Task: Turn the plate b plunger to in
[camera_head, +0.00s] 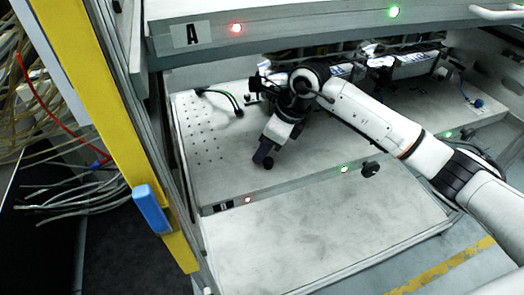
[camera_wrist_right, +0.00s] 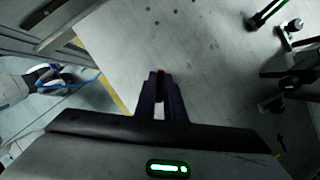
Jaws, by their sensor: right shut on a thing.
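Whether the plunger stands in or out cannot be told. My left gripper is not in view.
Plate A (camera_head: 300,32) overhangs above, with a red and a green lamp. A black knob (camera_head: 370,168) sits on plate B's front edge, beside a green lamp (camera_head: 344,169). A yellow post (camera_head: 90,110) with a blue clip (camera_head: 151,208) stands at left.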

